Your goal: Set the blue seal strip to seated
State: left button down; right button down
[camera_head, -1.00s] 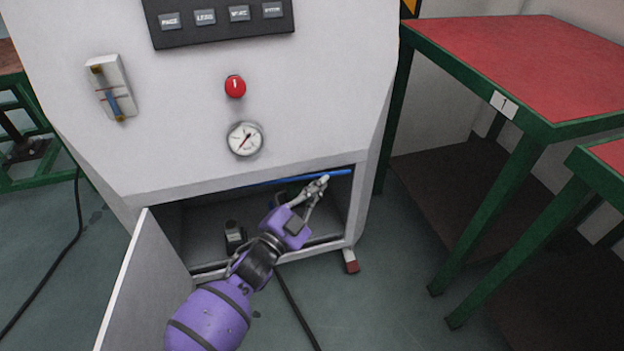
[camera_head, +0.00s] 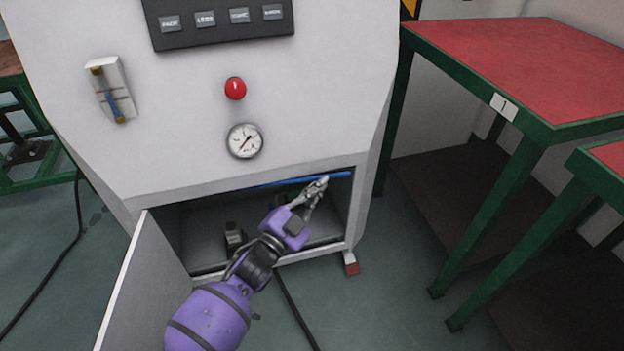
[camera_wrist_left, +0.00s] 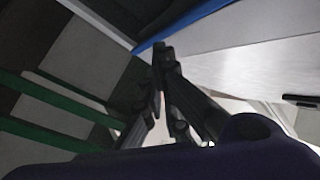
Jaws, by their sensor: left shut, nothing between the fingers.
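The blue seal strip (camera_head: 338,174) runs along the upper edge of the cabinet's open lower compartment (camera_head: 205,215). My left gripper (camera_head: 322,183) is shut and empty, its fingertips right at the strip near the strip's right end. In the left wrist view the strip (camera_wrist_left: 185,24) passes just beyond the closed fingertips (camera_wrist_left: 160,50). I cannot tell whether the fingertips touch it. The strip's left part is partly hidden behind the compartment's top edge. My right gripper is in neither view.
The compartment's door (camera_head: 140,285) hangs open at the left. A small dark part (camera_head: 235,236) stands inside the compartment. A gauge (camera_head: 244,141) and a red button (camera_head: 235,88) sit on the panel above. Green-framed tables (camera_head: 520,75) stand at the right.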

aim_at(322, 168)
pick_arm(q)
jog(key=shift+w, duration=0.2)
dwell(0.4)
jog(key=shift+w+a, duration=0.1)
jog(key=shift+w, duration=0.15)
jog(key=shift+w+a+b, duration=0.2)
jog(key=shift+w+b, duration=0.15)
jog(key=shift+w, duration=0.5)
jog(key=shift+w+a+b, duration=0.15)
jog(key=shift+w+b, duration=0.15)
jog(key=shift+w, duration=0.5)
dwell(1.7)
jog(key=shift+s+d+p, duration=0.25)
jog(key=shift+s+p, duration=0.3)
jog(key=shift+s, duration=0.5)
jog(key=shift+s+d+p, duration=0.2)
jog(key=shift+s+p, duration=0.35)
jog(key=shift+s, duration=0.5)
jog(key=shift+s, duration=0.1)
